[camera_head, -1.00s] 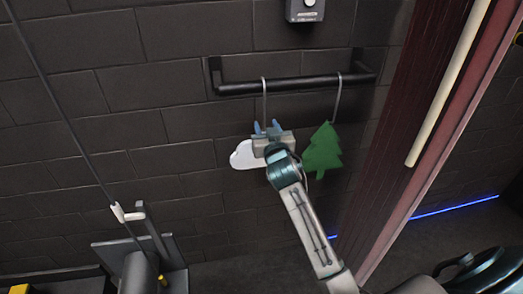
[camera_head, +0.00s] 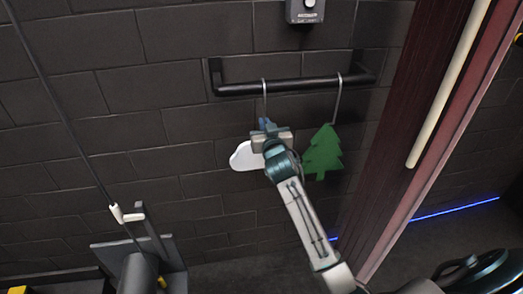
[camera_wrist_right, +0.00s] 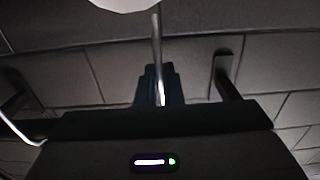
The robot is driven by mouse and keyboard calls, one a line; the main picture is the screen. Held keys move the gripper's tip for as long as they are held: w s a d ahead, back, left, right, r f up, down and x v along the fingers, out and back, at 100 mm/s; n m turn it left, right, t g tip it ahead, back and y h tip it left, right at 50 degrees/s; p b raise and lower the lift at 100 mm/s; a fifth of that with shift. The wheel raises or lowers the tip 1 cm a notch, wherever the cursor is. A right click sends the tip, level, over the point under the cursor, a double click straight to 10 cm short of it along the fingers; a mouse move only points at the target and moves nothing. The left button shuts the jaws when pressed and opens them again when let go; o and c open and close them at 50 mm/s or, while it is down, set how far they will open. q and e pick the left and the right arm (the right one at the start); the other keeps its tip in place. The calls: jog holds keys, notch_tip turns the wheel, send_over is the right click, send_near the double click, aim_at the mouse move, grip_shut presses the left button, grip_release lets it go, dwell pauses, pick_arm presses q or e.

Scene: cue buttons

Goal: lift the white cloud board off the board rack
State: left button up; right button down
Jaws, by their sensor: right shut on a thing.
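The white cloud board (camera_head: 245,158) hangs from the black bar of the board rack (camera_head: 300,86) by a thin metal hook (camera_head: 264,95). My right gripper (camera_head: 268,124) is in front of the hook's lower part and covers part of the cloud. In the right wrist view its fingers (camera_wrist_right: 160,85) are shut on the thin metal stem (camera_wrist_right: 157,50). The cloud's white edge (camera_wrist_right: 125,4) shows at the top of that view. The hook's upper end still meets the bar. My left gripper is not in view.
A green tree board (camera_head: 322,153) hangs on the same bar, close to the right of my gripper. A grey switch box (camera_head: 304,10) is on the wall above. A dark red panel with a pale rail (camera_head: 445,90) stands at the right. The wall left of the cloud is clear.

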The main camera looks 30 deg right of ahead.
jog(key=shift+r, duration=0.15)
notch_tip(320, 180, up, 5)
jog(key=p, duration=0.4)
dwell(0.5)
jog(key=p+v, duration=0.2)
jog(key=v, duration=1.2)
dwell(0.9)
jog(key=shift+f, duration=0.25)
